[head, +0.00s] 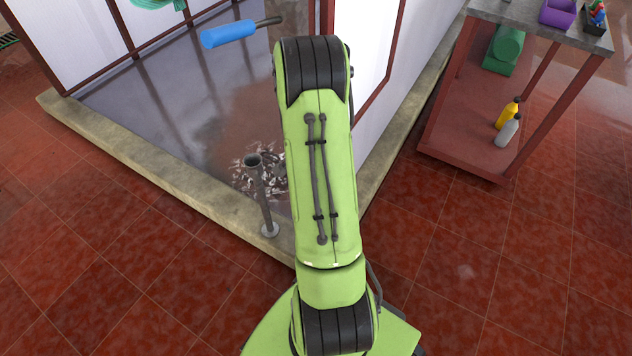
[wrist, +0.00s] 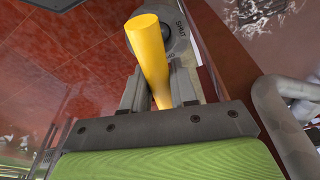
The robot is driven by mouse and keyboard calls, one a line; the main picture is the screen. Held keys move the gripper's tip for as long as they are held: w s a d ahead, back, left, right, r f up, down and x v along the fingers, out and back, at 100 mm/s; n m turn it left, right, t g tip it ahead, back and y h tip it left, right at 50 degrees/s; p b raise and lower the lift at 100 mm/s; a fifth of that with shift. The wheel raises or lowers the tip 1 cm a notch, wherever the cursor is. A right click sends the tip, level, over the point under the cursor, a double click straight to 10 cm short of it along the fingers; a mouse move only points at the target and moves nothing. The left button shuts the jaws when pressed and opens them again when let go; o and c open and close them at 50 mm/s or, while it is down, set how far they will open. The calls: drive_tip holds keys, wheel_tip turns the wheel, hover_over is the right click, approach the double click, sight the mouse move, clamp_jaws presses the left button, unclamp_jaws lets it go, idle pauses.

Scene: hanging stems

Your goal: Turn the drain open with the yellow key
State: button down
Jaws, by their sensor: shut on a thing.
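The yellow key (wrist: 151,58) shows in the wrist view as a thick rounded yellow bar. My gripper (wrist: 159,88) is shut on it, with one grey finger on each side. Behind the key is a round grey plate (wrist: 180,38) with lettering that reads SHUT near its upper right; other letters lie lower and are partly covered. The key overlaps the plate, and I cannot tell whether its end is seated there. In the head view my arm hides the gripper, the key and the plate.
A low stone kerb (head: 150,152) surrounds a wet basin floor (head: 160,95). A grey standpipe (head: 263,195) stands by the kerb, left of my arm. A red-framed bench (head: 455,140) with bottles stands right. Red tiled floor is open left.

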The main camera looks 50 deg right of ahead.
drive_tip(key=c, duration=0.5)
unclamp_jaws()
drive_tip(key=shift+r+p, duration=3.2)
drive_tip(key=shift+r, duration=1.15)
